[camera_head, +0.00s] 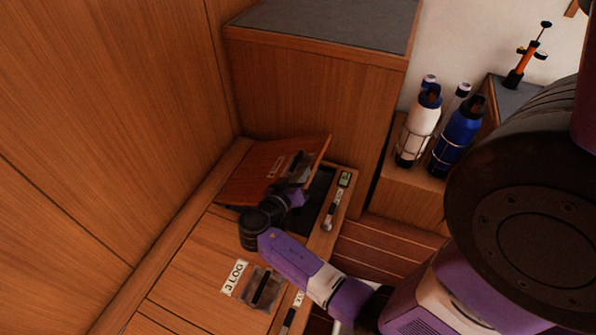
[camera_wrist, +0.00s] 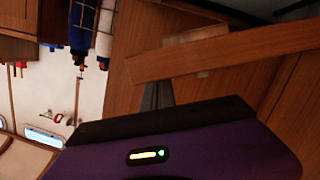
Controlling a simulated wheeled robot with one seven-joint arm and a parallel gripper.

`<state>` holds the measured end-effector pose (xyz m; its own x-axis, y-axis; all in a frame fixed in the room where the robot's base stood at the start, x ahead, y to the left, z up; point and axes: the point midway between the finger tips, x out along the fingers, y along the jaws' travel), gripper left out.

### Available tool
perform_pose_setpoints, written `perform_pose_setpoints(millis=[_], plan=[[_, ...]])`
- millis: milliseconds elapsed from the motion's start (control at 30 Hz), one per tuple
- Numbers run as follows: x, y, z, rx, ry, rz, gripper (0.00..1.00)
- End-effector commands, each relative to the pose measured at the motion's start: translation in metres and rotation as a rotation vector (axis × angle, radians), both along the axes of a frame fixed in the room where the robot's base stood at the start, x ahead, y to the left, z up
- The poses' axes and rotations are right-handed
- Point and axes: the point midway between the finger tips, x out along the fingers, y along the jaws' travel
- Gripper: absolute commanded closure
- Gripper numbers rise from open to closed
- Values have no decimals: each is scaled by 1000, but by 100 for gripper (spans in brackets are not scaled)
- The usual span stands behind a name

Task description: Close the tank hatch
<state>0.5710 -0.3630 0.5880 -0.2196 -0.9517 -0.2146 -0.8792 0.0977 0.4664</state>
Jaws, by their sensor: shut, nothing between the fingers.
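The tank hatch (camera_head: 260,173) is a wooden lid on the bench top, tilted up and partly open in the head view, with a dark opening (camera_head: 318,192) at its right. A small label and a dark recessed handle show on its face. My gripper (camera_head: 300,172) is at the hatch's right part, near the handle; its fingertips are mostly hidden by my wrist and the lid. In the wrist view, my fingers (camera_wrist: 158,95) appear close together beside the lid's wooden edge (camera_wrist: 215,52). They hold nothing; whether they touch the lid I cannot tell.
A closed hatch labelled 3 LOG (camera_head: 200,265) lies nearer on the bench. A tall wooden cabinet (camera_head: 310,90) stands behind the open hatch, and a wooden wall (camera_head: 90,120) rises at left. White (camera_head: 418,125) and blue (camera_head: 458,138) bottles stand in racks at right.

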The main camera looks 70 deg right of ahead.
Motion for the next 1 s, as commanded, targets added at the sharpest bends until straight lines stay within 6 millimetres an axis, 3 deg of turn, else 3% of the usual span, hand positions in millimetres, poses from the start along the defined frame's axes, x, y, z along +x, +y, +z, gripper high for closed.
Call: perform_pose_setpoints(millis=[467, 1000], plan=[[-3, 1, -7, 0, -9, -1, 100], [-32, 4, -77, -22, -207, 0, 100]])
